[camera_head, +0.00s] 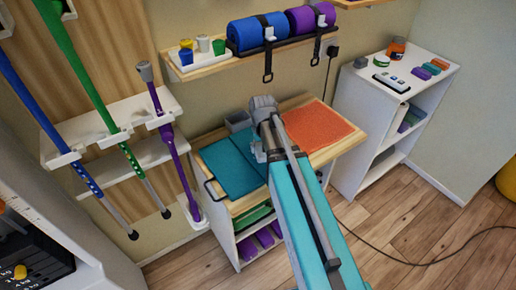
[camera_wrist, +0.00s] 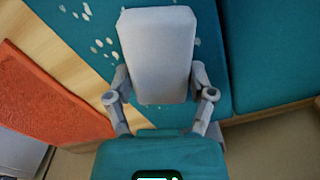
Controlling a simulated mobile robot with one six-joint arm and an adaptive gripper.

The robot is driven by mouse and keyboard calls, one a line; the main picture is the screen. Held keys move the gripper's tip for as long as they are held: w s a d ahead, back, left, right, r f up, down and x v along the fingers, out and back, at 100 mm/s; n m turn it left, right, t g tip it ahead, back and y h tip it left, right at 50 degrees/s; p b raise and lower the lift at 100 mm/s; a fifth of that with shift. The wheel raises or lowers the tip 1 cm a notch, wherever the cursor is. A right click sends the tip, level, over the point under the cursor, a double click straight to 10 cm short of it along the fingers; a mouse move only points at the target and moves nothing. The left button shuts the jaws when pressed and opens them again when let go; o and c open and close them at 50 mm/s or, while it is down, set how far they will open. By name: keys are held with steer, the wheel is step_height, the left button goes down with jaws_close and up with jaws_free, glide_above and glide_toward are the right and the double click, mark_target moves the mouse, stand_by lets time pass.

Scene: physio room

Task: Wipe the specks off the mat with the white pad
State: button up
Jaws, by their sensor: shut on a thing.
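The white pad (camera_wrist: 157,45) is held between the fingers of my gripper (camera_wrist: 158,76) in the wrist view. It lies over the teal mat (camera_wrist: 213,40); I cannot tell whether it touches. Pale specks (camera_wrist: 97,45) are scattered on the mat left of the pad, with a few close by its right side and lower edge. The mat also shows in the head view (camera_head: 228,167), lying in two panels on the wooden-topped trolley.
An orange towel (camera_head: 317,131) lies on the trolley top, right of the mat. A grey bin (camera_head: 238,121) stands behind the mat. A wall shelf (camera_head: 225,58) with rolled mats hangs above. Crutches hang at left, and a white shelf unit (camera_head: 372,120) stands at right.

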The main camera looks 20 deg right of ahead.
steer(key=shift+s+d, duration=0.25)
steer(key=shift+s, duration=0.6)
steer(key=shift+s+d, duration=0.25)
steer(key=shift+s, duration=0.55)
steer(key=shift+s, duration=0.1)
steer(key=shift+s+d+f, duration=0.1)
steer(key=shift+s+d, duration=0.2)
steer(key=shift+s, duration=0.55)
steer(key=shift+s+d, duration=0.25)
steer(key=shift+s, duration=0.6)
steer(key=shift+w, duration=0.2)
steer(key=shift+w+a, duration=0.3)
steer(key=shift+w, duration=0.55)
steer(key=shift+w+a, duration=0.25)
steer(key=shift+w, duration=0.55)
steer(key=shift+w, duration=0.1)
steer(key=shift+w+a, duration=0.3)
steer(key=shift+w, duration=0.55)
steer(key=shift+w+a, duration=0.3)
steer(key=shift+w, duration=0.55)
